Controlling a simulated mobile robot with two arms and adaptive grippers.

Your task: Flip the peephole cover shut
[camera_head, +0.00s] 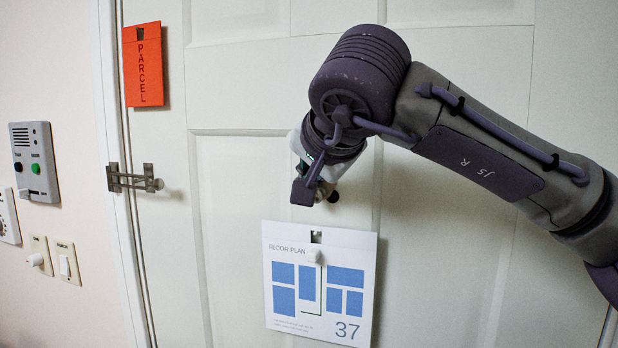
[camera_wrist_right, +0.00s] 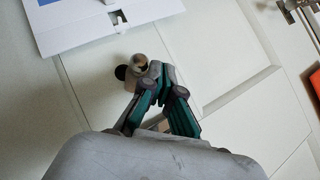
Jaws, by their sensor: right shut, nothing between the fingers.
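The peephole (camera_wrist_right: 138,62), a small metal-rimmed ring on the white door, shows in the right wrist view. A dark round disc, seemingly its cover (camera_wrist_right: 121,72), sits beside the ring on the left, off its middle. In the head view a small dark piece, likely the cover (camera_head: 333,197), shows just above the floor plan sign. My right gripper (camera_wrist_right: 158,76) is shut and empty, its teal-sided fingers close beside the ring; I cannot tell whether they touch it. In the head view my right wrist hides most of the peephole and fingers. My left gripper is not in view.
A floor plan sign (camera_head: 283,325) hangs below the peephole. An orange parcel tag (camera_head: 143,70) and a metal latch (camera_head: 133,180) are at the door's left. An intercom (camera_head: 34,160) and switches (camera_head: 64,262) are on the left wall. The door between latch and sign is clear.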

